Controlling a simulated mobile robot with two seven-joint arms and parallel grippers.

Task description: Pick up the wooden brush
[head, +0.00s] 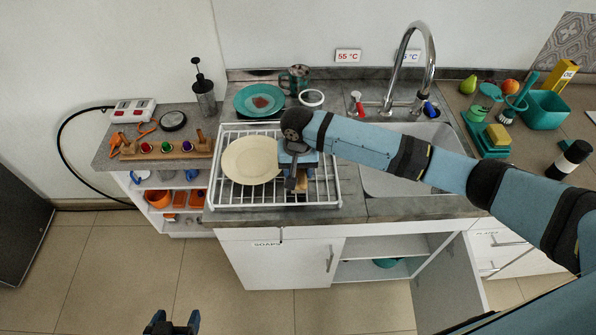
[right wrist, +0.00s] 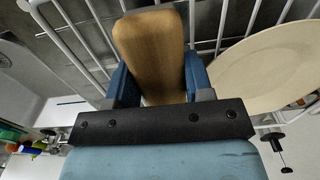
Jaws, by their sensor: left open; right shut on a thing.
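The wooden brush (right wrist: 150,48) shows in the right wrist view as a brown wooden piece with rounded edges, between the two blue fingers of my right gripper (right wrist: 160,80). The fingers are shut on its sides. In the head view my right gripper (head: 297,182) is over the right part of the white dish rack, and the arm hides most of the brush. Whether the brush touches the rack is unclear. My left gripper (head: 172,324) is open and empty at the bottom edge of the head view, over the floor, far from the brush.
The sink (head: 385,185) and faucet (head: 430,60) are to the right. A teal plate (head: 259,99) and a mug (head: 295,79) are behind. A cabinet door (head: 448,285) stands open below.

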